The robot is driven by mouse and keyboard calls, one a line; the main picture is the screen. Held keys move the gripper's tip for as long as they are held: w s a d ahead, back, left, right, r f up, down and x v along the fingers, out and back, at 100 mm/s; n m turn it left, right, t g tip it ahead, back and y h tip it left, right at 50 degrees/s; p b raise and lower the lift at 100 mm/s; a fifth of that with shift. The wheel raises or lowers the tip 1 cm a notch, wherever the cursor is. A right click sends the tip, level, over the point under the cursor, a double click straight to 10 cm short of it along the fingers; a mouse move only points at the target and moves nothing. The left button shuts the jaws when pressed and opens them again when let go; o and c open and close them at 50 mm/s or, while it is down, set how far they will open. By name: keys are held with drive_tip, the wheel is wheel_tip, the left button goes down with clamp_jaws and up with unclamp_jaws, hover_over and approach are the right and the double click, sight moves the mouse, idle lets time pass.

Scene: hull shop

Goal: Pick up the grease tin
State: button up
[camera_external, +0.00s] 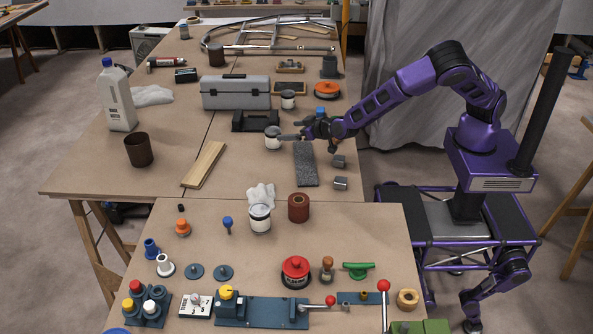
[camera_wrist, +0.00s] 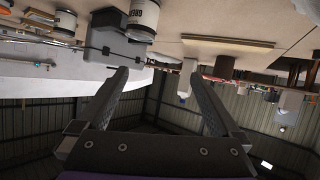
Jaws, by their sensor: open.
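A small tin with a pale label and dark bands, seemingly the grease tin (camera_external: 273,138), stands upright on the workbench. In the wrist view, which looks upside down, a tin with partly readable lettering (camera_wrist: 143,16) shows at the top edge, cut off by the frame. My gripper (camera_external: 287,137) is low over the bench just right of the tin, pointing left at it. In the wrist view my gripper (camera_wrist: 157,75) has its fingers wide apart with nothing between them. Whether a finger touches the tin cannot be told.
A similar tin (camera_external: 288,100) stands farther back. A black open tray (camera_external: 255,121) and a grey toolbox (camera_external: 235,92) are behind.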

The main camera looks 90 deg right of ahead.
sight(274, 130)
drive_tip(key=w+d+f+m, duration=0.1)
drive_tip(key=w+d+f, duration=0.1)
drive_tip(key=d, duration=0.1)
drive_tip(key=w+d+f+h, duration=0.1)
drive_tip(key=d+f, duration=0.1)
drive_tip(key=d, duration=0.1)
drive_tip(key=w+d+f+m+b, duration=0.1)
drive_tip(key=w+d+f, duration=0.1)
drive_tip(key=d, duration=0.2)
drive_tip(key=shift+w+f+m+g, duration=0.3)
drive_tip(key=shift+f, duration=0.1)
drive_tip(key=shift+f+x, duration=0.15)
drive_tip(key=shift+x, duration=1.45)
drive_tip(key=shift+f+x, duration=0.1)
drive_tip(key=shift+x, duration=1.5)
drive_tip(key=shift+s, duration=0.1)
drive_tip(key=shift+c, duration=0.3)
drive_tip(key=shift+r, duration=0.1)
clamp_jaws()
